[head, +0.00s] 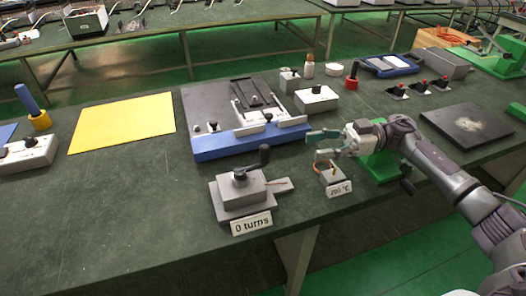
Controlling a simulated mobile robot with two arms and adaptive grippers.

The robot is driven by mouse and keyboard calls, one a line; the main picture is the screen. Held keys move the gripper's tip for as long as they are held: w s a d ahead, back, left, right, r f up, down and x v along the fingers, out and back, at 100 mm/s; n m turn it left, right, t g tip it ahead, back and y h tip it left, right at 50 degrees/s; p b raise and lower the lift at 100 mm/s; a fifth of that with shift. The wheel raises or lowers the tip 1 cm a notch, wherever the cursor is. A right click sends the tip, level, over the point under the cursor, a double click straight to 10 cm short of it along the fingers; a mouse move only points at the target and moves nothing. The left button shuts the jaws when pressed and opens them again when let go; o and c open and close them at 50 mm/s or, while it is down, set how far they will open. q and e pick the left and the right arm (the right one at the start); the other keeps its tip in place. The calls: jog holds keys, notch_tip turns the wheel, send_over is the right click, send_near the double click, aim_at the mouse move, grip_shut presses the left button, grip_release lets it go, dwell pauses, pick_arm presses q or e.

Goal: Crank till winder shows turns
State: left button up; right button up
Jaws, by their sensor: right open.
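Below the gripper is a small grey block (332,174) with an orange ring and a sign with a °C reading. My left gripper is not in view.
A blue-based fixture (245,143) stands behind the winder. A yellow mat (123,122) lies to the left. A green device (381,165) stands beside my right wrist. The table is clear left of the winder.

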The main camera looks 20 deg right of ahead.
jog(key=p, duration=0.1)
send_near(265, 153)
jog(key=w+a, duration=0.1)
jog(key=a, duration=0.3)
jog(key=a+p, duration=0.1)
jog(key=a, duration=0.2)
jog(key=w+a+f, duration=0.1)
jog(key=a, duration=0.1)
jog(key=shift+a+f, duration=0.15)
jog(key=shift+a, duration=0.2)
jog(key=shift+c, duration=0.2)
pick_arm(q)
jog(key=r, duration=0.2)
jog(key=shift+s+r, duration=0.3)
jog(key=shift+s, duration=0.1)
pick_arm(e)
grip_shut()
